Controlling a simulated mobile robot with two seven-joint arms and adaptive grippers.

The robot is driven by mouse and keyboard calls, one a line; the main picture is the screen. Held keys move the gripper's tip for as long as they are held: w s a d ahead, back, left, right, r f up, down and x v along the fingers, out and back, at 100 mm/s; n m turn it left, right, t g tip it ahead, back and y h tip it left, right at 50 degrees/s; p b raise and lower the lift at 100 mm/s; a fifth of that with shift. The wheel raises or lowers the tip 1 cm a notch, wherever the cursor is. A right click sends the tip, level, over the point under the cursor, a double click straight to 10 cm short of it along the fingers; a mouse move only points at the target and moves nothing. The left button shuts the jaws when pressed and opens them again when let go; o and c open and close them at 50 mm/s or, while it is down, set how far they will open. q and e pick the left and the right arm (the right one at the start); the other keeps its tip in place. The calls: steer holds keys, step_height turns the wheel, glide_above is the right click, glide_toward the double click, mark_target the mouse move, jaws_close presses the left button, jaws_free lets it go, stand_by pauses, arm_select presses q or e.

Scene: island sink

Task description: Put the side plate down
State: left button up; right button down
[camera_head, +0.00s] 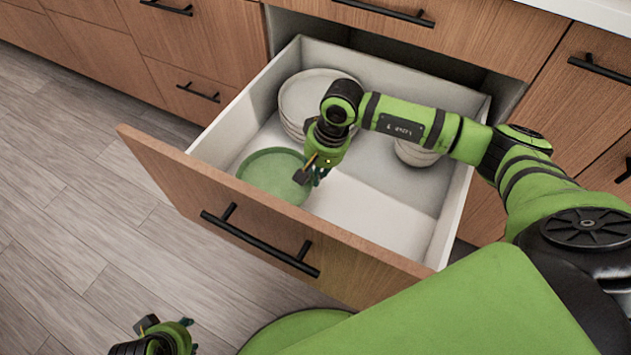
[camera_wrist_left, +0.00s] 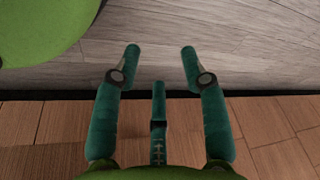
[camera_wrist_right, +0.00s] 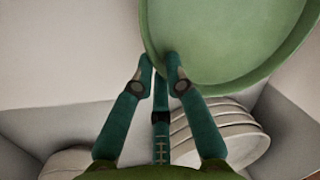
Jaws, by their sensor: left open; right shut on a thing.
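The side plate (camera_head: 271,174) is round and green. It is inside the open drawer (camera_head: 345,218), at the front left corner. My right gripper (camera_head: 314,177) is shut on the plate's right rim. In the right wrist view the plate (camera_wrist_right: 228,40) fills the top right, with its rim between the fingertips (camera_wrist_right: 160,66). I cannot tell whether the plate touches the drawer floor. My left gripper (camera_head: 165,328) is outside the drawer at the bottom left. In the left wrist view its fingers (camera_wrist_left: 160,52) are open and empty.
A stack of white plates (camera_head: 296,112) stands behind the green plate. White bowls (camera_head: 415,153) sit at the back right, partly behind my right arm. The drawer's front right floor is clear. The drawer front has a black handle (camera_head: 262,241).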

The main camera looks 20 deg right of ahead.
mark_target(315, 191)
steer(key=x, duration=0.2)
steer(key=shift+s+d+f, duration=0.1)
steer(key=shift+d+f, duration=0.1)
steer(key=shift+f, duration=0.25)
arm_select(q)
steer(key=shift+v, duration=0.9)
arm_select(e)
steer(key=shift+f, duration=0.3)
arm_select(q)
steer(key=shift+w+r+b, duration=0.1)
steer(key=shift+w+b, duration=0.05)
steer(key=shift+b, duration=0.2)
arm_select(e)
steer(key=c, duration=1.3)
jaws_free()
steer(key=shift+f, duration=0.1)
arm_select(q)
steer(key=shift+r, duration=0.1)
arm_select(e)
steer(key=shift+o, duration=0.2)
arm_select(q)
step_height(315, 191, down, 6)
steer(key=shift+r+p, duration=0.25)
steer(key=shift+p, duration=0.85)
arm_select(e)
steer(key=v, duration=1.2)
